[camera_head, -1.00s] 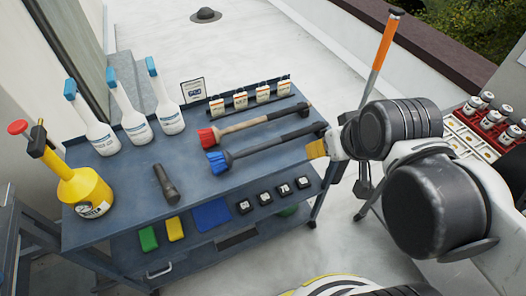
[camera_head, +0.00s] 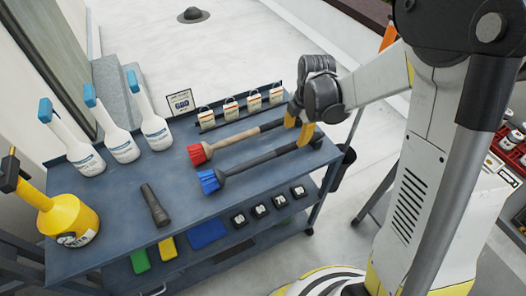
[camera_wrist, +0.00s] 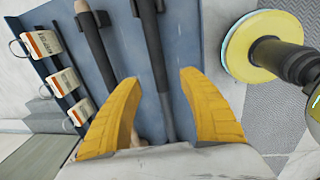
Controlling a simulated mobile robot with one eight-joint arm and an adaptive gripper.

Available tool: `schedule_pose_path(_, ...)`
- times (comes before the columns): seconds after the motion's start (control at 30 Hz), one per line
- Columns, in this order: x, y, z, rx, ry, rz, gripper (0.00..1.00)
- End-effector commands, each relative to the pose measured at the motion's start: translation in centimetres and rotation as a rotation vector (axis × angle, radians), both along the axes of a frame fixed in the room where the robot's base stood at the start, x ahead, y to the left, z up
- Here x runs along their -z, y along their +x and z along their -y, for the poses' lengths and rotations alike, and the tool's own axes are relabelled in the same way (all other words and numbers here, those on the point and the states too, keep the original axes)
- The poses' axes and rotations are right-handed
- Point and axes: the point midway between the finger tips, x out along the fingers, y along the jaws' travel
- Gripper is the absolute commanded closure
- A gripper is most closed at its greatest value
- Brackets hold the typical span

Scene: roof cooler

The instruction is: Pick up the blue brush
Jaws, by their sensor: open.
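The blue brush (camera_head: 210,181) lies on the top shelf of the cart, blue bristles toward the left and dark handle reaching toward the right edge. In the wrist view its dark handle (camera_wrist: 157,62) runs between my spread fingertips. My gripper (camera_head: 299,131) is open, with yellow fingers above the handle end of the brush. In the wrist view the gripper (camera_wrist: 160,75) is empty, and its fingers do not touch the handle visibly. The bristles are out of the wrist view. The red brush (camera_head: 200,153) lies parallel just behind, its handle (camera_wrist: 92,33) left of my fingers in the wrist view.
The cart (camera_head: 115,205) also holds white spray bottles (camera_head: 118,135), a yellow sprayer (camera_head: 68,218), a black flashlight (camera_head: 155,206) and a rack of tagged cards (camera_head: 231,108) behind the brushes. Small dark blocks (camera_head: 261,210) and sponges sit on a lower level in front.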

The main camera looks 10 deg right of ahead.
Motion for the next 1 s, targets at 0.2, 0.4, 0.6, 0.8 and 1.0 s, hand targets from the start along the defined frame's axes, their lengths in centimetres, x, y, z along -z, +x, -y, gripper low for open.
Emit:
schedule_pose_path(0.2, 3.8, 0.6, -0.2, 0.001, 0.0, 0.001, 0.51)
schedule_pose_path(0.4, 5.5, 0.9, -0.2, 0.002, 0.0, 0.001, 0.51)
schedule_pose_path(0.6, 8.6, 1.6, -0.1, 0.002, 0.0, 0.002, 0.51)
schedule_pose_path(0.8, 9.9, 1.9, -0.2, 0.003, 0.0, 0.002, 0.51)
schedule_pose_path(1.0, 9.7, 1.9, -0.2, 0.003, 0.0, 0.002, 0.67)
